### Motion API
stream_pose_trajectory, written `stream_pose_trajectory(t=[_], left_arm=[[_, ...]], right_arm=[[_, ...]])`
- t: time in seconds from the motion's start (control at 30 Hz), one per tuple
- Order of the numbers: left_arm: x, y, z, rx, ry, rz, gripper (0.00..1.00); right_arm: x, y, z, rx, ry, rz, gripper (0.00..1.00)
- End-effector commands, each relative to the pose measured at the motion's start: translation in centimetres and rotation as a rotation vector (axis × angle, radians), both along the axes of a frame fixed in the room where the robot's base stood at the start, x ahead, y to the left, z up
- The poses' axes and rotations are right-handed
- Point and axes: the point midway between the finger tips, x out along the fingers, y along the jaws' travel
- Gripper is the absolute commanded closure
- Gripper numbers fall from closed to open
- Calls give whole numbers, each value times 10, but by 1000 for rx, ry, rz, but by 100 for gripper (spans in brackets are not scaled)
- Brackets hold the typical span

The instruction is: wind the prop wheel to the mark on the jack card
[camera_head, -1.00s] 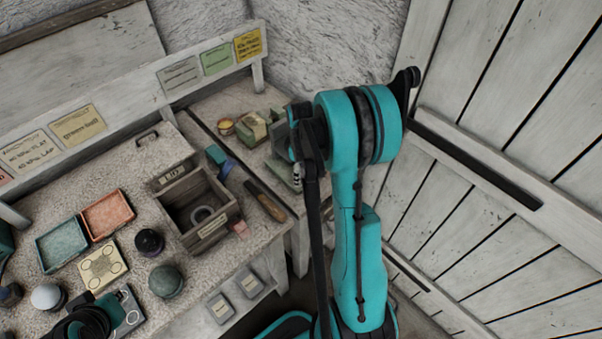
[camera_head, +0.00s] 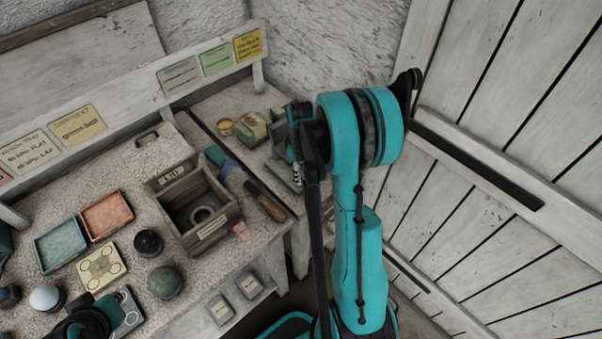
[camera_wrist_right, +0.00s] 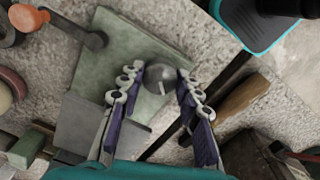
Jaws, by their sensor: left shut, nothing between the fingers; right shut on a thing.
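In the right wrist view a round grey metal wheel (camera_wrist_right: 160,78) with a short pale line on it sits between the fingers of my right gripper (camera_wrist_right: 156,94), at the edge of a grey-green plate (camera_wrist_right: 128,42). The gripper is shut on this wheel. In the head view my right gripper (camera_head: 297,176) is small and partly hidden by its own arm, over the grey-green device at the bench's right part. My left gripper (camera_head: 88,320) is shut and empty at the lower left. Several cards hang on the back rail, including a yellow one (camera_head: 248,43); I cannot tell which is the jack card.
An open wooden box (camera_head: 225,222) holding a ring stands mid-bench. A wooden-handled tool (camera_head: 266,203) lies right of it. Blue (camera_head: 60,245) and red (camera_head: 107,215) trays, a dark green sphere (camera_head: 164,282) and a white sphere (camera_head: 46,297) stand at left.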

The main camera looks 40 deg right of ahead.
Motion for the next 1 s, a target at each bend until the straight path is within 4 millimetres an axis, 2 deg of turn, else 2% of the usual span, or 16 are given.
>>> stream_pose_trajectory(t=[1.0], left_arm=[[0,0,-17,0,0,0,100]], right_arm=[[0,0,0,-1,0,-952,95]])
